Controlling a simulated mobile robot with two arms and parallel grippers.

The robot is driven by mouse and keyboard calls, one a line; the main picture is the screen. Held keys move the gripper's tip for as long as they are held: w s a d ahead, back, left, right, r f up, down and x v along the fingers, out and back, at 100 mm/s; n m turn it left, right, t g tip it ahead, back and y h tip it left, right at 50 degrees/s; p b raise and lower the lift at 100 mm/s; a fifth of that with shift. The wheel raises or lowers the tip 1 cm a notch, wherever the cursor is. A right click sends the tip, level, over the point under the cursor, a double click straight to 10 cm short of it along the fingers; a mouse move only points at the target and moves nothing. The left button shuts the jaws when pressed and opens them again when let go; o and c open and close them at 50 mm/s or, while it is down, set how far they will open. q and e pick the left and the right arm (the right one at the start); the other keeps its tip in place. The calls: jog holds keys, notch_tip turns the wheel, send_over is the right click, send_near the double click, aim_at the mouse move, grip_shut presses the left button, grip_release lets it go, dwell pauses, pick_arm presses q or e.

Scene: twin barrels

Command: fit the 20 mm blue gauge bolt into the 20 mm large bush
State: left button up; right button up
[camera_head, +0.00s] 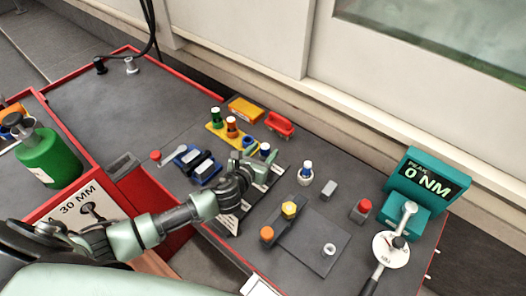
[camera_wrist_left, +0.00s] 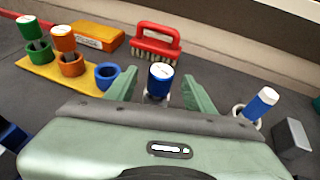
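One blue bolt with a white top (camera_head: 265,149) stands between the fingers of my left gripper (camera_head: 256,163). In the left wrist view this blue bolt (camera_wrist_left: 160,77) has gaps to both fingers of the open left gripper (camera_wrist_left: 160,94); its lower part is partly hidden by the gripper body. A second blue bolt (camera_head: 307,166) stands to the right at a pale metal bush (camera_head: 304,180). In the left wrist view this second bolt (camera_wrist_left: 262,102) appears tilted at its bush (camera_wrist_left: 243,113). I cannot read sizes on either. My right gripper is not in view.
A yellow plate (camera_wrist_left: 48,70) holds green and orange bolts in bushes and an empty blue bush (camera_wrist_left: 108,76). A red brush (camera_wrist_left: 157,42) lies behind. Right are a grey block (camera_head: 329,188), a red-topped block (camera_head: 361,210) and a teal torque display (camera_head: 409,201).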

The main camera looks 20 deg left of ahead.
pick_arm(q)
jog(key=shift+s, duration=0.35)
jog(key=v, duration=0.7)
jog(key=shift+r, duration=0.15)
